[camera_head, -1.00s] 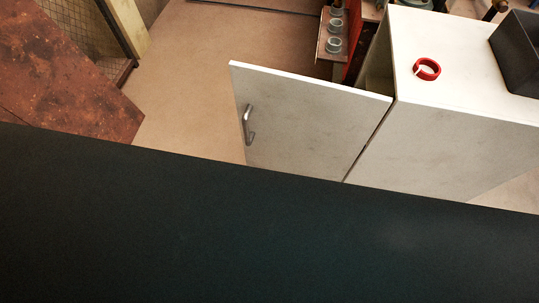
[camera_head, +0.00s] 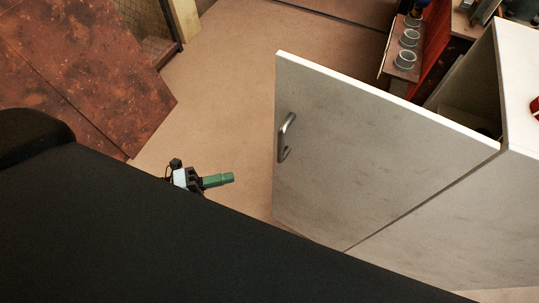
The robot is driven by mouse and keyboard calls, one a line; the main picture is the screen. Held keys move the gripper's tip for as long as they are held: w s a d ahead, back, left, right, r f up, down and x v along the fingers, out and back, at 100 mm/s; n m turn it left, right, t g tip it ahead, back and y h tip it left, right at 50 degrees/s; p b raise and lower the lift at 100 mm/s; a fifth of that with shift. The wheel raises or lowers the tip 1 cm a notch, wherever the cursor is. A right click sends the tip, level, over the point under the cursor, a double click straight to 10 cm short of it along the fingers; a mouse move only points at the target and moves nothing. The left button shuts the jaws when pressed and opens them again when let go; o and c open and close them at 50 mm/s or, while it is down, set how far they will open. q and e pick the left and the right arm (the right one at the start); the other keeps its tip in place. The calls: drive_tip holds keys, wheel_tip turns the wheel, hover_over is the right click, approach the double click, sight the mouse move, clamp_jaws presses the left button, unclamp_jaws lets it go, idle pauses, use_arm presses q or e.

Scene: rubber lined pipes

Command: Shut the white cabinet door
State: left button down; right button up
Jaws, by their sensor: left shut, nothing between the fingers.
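The white cabinet (camera_head: 450,235) stands at the right, with its top cut off by the picture edge. Its white door (camera_head: 350,150) hangs wide open and reaches out to the left. A metal handle (camera_head: 286,137) is on the door's face near its free edge. A dark gap into the cabinet shows behind the hinge side. My left gripper (camera_head: 218,180) has green fingers, shut and empty, and points right toward the door. It is left of the door and below the handle in the picture, apart from both. My right gripper does not show.
A rusty brown metal surface (camera_head: 70,70) lies at the upper left. Bare floor (camera_head: 225,90) lies between it and the door. A shelf with several grey rings (camera_head: 408,38) stands behind the door. A red ring (camera_head: 535,108) lies on the cabinet top.

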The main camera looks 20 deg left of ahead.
use_arm(q)
drive_tip(key=p, duration=0.2)
approach(289, 155)
drive_tip(key=d, duration=0.3)
drive_tip(key=w, duration=0.2)
drive_tip(key=shift+w+d+f, duration=0.15)
drive_tip(key=shift+w+d, duration=0.35)
drive_tip(key=shift+w, duration=0.25)
